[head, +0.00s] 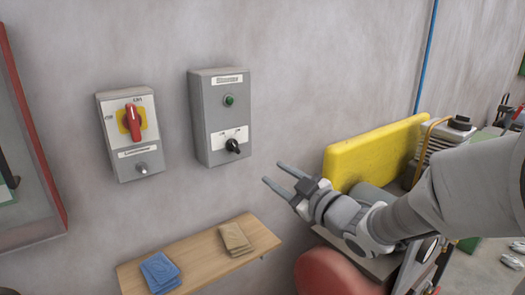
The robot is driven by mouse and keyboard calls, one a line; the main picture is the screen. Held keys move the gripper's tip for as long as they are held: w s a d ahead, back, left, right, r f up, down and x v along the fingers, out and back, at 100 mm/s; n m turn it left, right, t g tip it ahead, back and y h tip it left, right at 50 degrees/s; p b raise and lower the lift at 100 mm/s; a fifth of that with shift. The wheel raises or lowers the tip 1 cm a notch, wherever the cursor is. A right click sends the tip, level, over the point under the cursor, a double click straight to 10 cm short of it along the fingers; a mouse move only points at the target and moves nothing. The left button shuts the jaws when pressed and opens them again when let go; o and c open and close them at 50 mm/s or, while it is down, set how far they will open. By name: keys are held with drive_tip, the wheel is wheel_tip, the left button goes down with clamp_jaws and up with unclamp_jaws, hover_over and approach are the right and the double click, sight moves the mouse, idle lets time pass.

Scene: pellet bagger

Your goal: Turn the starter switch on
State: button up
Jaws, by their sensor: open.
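Two grey control boxes hang on the wall in the head view. The right box (203,125) has a green button or lamp (229,100) and, below it, a black rotary switch (233,146) on a white plate. The left box (108,158) has a red rotary handle (133,122) on a yellow plate, standing roughly upright, and a small light knob below. The labels are too small to read surely, so I cannot tell which is the starter. My gripper (274,173) is open and empty, right of and slightly below the black switch, apart from it.
A wooden shelf (205,258) below the boxes holds a blue folded cloth (160,272) and a tan one (236,238). A yellow panel (372,152) stands behind my arm at the right. A red-framed panel (38,135) is at the left edge. The wall before the boxes is clear.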

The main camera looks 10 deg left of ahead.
sight(237, 149)
drive_tip(key=p+x, duration=0.1)
drive_tip(key=x, duration=1.5)
drive_tip(key=shift+w+a+p, duration=0.15)
drive_tip(key=shift+a+p, duration=0.05)
drive_tip(key=shift+p, duration=0.1)
clamp_jaws()
